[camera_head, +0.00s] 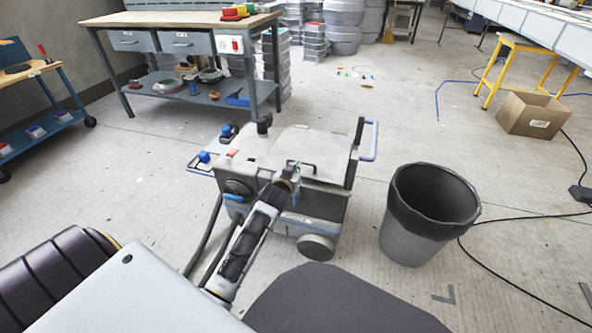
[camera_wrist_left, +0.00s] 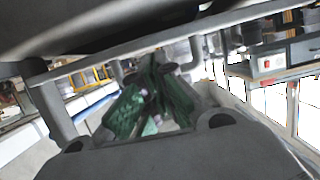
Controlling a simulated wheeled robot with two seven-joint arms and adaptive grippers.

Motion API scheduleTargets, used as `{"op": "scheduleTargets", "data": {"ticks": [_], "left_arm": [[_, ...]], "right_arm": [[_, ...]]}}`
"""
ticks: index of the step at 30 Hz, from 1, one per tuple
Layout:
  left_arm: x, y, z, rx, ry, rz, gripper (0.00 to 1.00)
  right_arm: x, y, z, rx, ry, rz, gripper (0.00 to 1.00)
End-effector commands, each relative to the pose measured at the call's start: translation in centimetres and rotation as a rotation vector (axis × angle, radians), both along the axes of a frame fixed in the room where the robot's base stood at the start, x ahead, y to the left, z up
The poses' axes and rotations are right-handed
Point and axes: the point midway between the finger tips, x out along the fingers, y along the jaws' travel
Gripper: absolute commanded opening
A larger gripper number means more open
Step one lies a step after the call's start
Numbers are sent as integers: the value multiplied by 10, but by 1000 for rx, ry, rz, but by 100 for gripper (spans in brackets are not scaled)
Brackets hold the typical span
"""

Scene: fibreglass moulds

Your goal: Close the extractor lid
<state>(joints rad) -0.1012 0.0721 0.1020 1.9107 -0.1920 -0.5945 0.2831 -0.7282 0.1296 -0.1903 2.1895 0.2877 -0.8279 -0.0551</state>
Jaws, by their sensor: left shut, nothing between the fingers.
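The extractor (camera_head: 300,205) is a grey wheeled machine on the floor, in the middle of the head view. Its pale lid (camera_head: 312,146) covers the top, with a handle at the near edge. I cannot tell whether the lid touches the body all along. My left gripper (camera_head: 291,170) is shut and empty, at the near edge of the lid beside the handle. Contact is unclear. In the left wrist view a grey panel and a bar cross above the gripper housing (camera_wrist_left: 165,150). Dark green shapes (camera_wrist_left: 150,100) show beyond it; I cannot tell what they are. My right gripper is out of view.
A dark grey bin (camera_head: 425,215) stands right of the extractor. A workbench (camera_head: 180,19) is behind at left, a cardboard box (camera_head: 530,115) at right. A blue side handle (camera_head: 370,140) rises at the extractor's right. Cables lie on the right floor; open floor lies behind the bin.

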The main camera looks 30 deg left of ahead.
Motion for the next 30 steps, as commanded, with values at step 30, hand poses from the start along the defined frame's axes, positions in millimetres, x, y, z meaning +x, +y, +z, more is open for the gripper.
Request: {"op": "scheduleTargets", "data": {"ticks": [30], "left_arm": [[-5,-1,-46,0,2,0,0]], "right_arm": [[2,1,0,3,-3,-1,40]]}}
